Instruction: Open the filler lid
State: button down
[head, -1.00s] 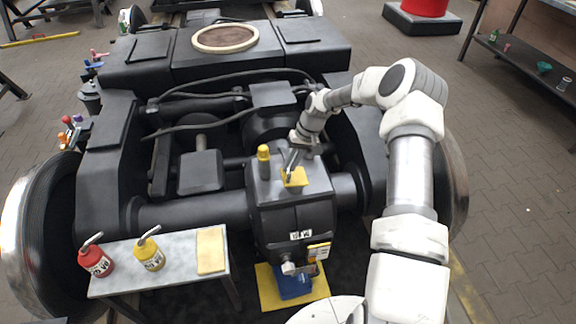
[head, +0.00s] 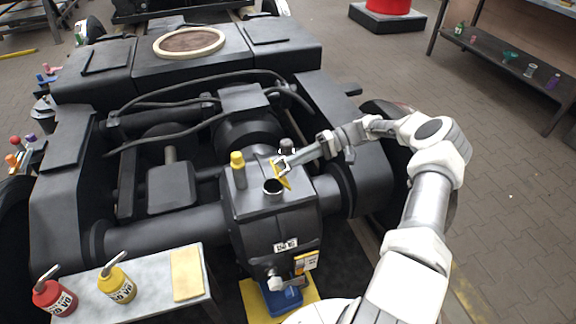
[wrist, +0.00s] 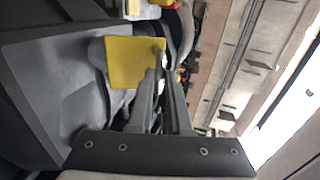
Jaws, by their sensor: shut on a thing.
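The filler lid (head: 283,179) is a yellow square plate on top of the dark gearbox (head: 278,222). It stands tilted up at the right of the round filler neck (head: 272,190), whose dark opening shows. My gripper (head: 280,163) is at the lid's upper edge, reaching in from the right, and is shut on it. In the wrist view the yellow lid (wrist: 134,62) lies at the fingertips, with one finger overlapping its edge. The exact contact on the far side of the lid is hidden.
A yellow-capped post (head: 238,170) stands just left of the filler neck. A small table at lower left holds a red oil can (head: 55,297), a yellow oil can (head: 117,286) and a yellow cloth (head: 186,274). A blue container (head: 283,295) sits below the gearbox.

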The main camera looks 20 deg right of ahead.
jog(key=shift+s+d+f+b, duration=0.1)
jog(key=shift+d+f+b, duration=0.35)
jog(key=shift+d+b, duration=0.2)
jog(key=shift+d+f+b, duration=0.4)
jog(key=shift+d+b, duration=0.15)
jog(key=shift+d, duration=0.05)
jog(key=shift+a+f, duration=0.1)
jog(key=c, duration=1)
grip_release()
jog(key=shift+o, duration=0.8)
jog(key=shift+r, duration=0.2)
jog(key=shift+r, duration=0.15)
